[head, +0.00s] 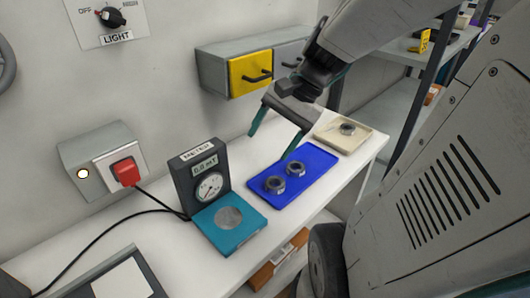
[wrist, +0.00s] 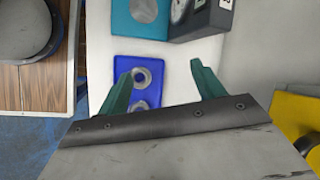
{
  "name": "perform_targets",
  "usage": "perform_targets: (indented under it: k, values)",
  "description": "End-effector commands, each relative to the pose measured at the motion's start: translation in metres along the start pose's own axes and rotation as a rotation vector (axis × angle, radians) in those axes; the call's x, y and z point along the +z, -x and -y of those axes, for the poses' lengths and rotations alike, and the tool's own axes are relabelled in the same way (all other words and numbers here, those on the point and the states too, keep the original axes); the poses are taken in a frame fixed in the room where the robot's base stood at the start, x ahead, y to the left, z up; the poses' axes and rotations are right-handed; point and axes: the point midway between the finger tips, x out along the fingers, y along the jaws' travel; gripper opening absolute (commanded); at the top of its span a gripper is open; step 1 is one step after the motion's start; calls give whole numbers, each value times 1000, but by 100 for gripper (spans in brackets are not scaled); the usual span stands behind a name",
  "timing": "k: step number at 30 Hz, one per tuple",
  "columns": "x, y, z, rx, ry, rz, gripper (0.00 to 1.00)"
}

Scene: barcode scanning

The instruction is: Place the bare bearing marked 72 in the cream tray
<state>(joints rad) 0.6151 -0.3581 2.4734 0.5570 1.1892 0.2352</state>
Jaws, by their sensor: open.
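Two grey ring-shaped bearings sit on a blue tray (head: 318,159): a nearer bearing (head: 274,184) and a farther bearing (head: 295,169). Their markings are too small to read. In the wrist view, one bearing (wrist: 142,77) and part of another bearing (wrist: 140,105) show on the blue tray (wrist: 123,63). The cream tray (head: 360,142) lies beyond the blue one and has a metallic ring-shaped item (head: 347,128) in it. My gripper (head: 278,136) is open and empty, its teal fingers above and behind the blue tray. It also shows in the wrist view (wrist: 160,69).
A meter reading 0.0 mT (head: 203,181) with a teal plate (head: 240,234) stands left of the blue tray. A wall box with a yellow drawer (head: 250,73) is behind my gripper. A red plug (head: 126,171) and black cables are at left. The white bench's front strip is clear.

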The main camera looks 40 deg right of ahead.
Motion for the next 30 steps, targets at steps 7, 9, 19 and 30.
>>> perform_targets:
  k: [7, 9, 19, 30]
  values:
    - [79, -2, -18, 302, 664, -77, 68]
    - [90, 1, -25, 363, 811, -102, 68]
    - [104, 11, -38, 487, 1111, -168, 68]
    - [104, 11, -38, 487, 1110, -168, 68]
